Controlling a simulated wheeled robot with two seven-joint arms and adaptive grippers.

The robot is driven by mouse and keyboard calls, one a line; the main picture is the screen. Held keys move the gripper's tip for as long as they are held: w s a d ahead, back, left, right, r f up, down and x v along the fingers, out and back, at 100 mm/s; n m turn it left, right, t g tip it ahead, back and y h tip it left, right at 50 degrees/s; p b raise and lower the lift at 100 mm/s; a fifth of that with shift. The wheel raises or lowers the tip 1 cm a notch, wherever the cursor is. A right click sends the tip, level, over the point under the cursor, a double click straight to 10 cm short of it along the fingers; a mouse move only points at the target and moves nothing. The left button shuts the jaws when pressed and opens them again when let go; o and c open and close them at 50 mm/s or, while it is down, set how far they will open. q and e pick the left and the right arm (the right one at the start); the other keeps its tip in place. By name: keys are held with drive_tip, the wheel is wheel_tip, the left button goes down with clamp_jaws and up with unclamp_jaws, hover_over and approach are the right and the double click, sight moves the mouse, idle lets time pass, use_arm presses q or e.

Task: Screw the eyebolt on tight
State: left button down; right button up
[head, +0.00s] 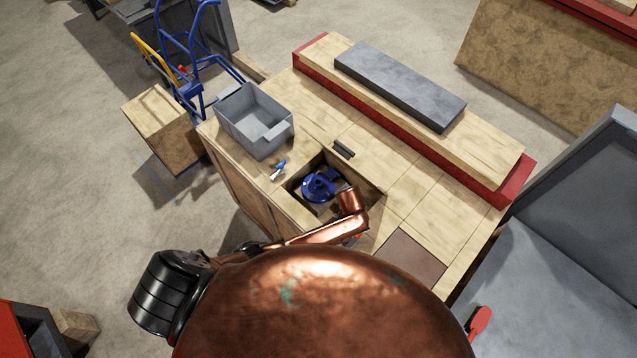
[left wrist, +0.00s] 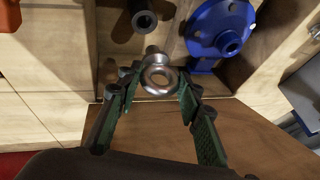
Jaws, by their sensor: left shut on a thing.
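The eyebolt (left wrist: 160,70) is a shiny metal ring with a short shank pointing away from me. My left gripper (left wrist: 157,82) has its two green-padded fingers on either side of the ring and is shut on it. The blue pulley (left wrist: 222,36) is just beyond and to the right in the left wrist view. In the head view the pulley (head: 318,186) sits inside a square opening in the wooden bench, next to my copper left arm. The eyebolt and left fingertips cannot be made out there. Whether the shank is in a thread cannot be told. My right gripper is not in view.
A dark cylindrical piece (left wrist: 140,18) is just beyond the eyebolt. The opening's wooden walls (left wrist: 100,50) are close around the gripper. On the bench (head: 415,205) are a grey bin (head: 262,142), a small blue-and-white item (head: 278,170) and a black bar (head: 344,149).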

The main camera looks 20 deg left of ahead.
use_arm(q)
drive_tip(key=shift+r, duration=0.1)
idle(0.7)
drive_tip(key=shift+r, duration=2.3)
drive_tip(key=shift+w+a+r, duration=0.1)
drive_tip(key=shift+a+r, duration=0.05)
drive_tip(key=shift+a, duration=0.05)
drive_tip(key=w+a, duration=0.3)
drive_tip(key=a, duration=0.4)
drive_tip(key=w+a, duration=0.3)
drive_tip(key=a, duration=0.4)
drive_tip(key=shift+a, duration=0.25)
wheel_tip(320, 180, down, 6)
drive_tip(key=b, duration=0.3)
drive_tip(key=shift+r, duration=0.15)
drive_tip(key=shift+f, duration=0.3)
